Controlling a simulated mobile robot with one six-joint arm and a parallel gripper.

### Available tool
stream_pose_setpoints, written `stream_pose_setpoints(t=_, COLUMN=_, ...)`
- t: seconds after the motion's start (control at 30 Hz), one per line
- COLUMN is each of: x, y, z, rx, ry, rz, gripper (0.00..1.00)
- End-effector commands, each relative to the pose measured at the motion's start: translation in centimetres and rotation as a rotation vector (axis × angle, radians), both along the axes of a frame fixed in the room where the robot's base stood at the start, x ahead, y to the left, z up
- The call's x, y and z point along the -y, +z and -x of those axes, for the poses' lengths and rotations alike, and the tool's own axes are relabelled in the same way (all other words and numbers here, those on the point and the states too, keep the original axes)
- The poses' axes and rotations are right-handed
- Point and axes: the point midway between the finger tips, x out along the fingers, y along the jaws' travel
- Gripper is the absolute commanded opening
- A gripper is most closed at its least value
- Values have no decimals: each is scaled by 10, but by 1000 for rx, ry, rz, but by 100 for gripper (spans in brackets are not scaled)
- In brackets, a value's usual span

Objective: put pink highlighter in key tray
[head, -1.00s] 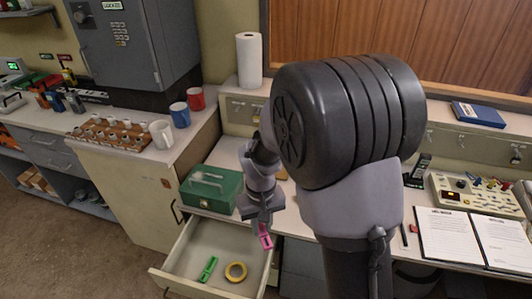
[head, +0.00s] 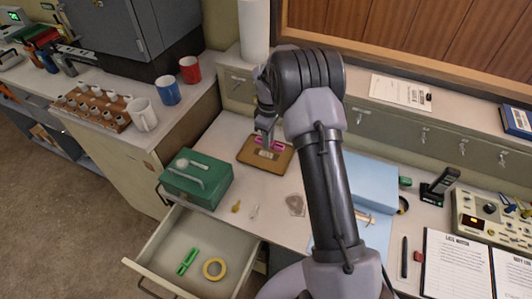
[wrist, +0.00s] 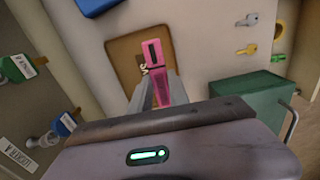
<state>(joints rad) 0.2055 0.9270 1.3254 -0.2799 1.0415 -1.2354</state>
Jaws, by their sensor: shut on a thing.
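My gripper (head: 266,139) is shut on the pink highlighter (wrist: 158,72), which sticks out from between the fingers in the wrist view. In the head view the highlighter (head: 262,143) shows as a bit of pink just over the brown key tray (head: 244,155). The tray lies on the desk right of the green box and also shows behind the highlighter in the wrist view (wrist: 122,52). Pale markings show on the tray beside the highlighter. I cannot tell whether the highlighter touches the tray.
A green cash box (head: 198,178) stands left of the tray. A yellow key (head: 236,207) and a silver key (head: 254,211) lie in front. The open drawer (head: 160,245) holds a green marker (head: 187,262) and yellow tape (head: 215,268). Key hooks line the ledge behind.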

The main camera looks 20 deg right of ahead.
Motion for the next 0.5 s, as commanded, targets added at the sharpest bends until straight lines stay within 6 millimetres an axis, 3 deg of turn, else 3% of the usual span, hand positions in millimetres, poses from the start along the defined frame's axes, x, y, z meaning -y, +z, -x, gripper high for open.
stream_pose_setpoints(t=0.13, x=6, y=-17, z=-4, rx=0, ry=33, rz=0, gripper=0)
stream_pose_setpoints(t=0.5, x=5, y=-98, z=-4, rx=-1, ry=32, rz=-1, gripper=0)
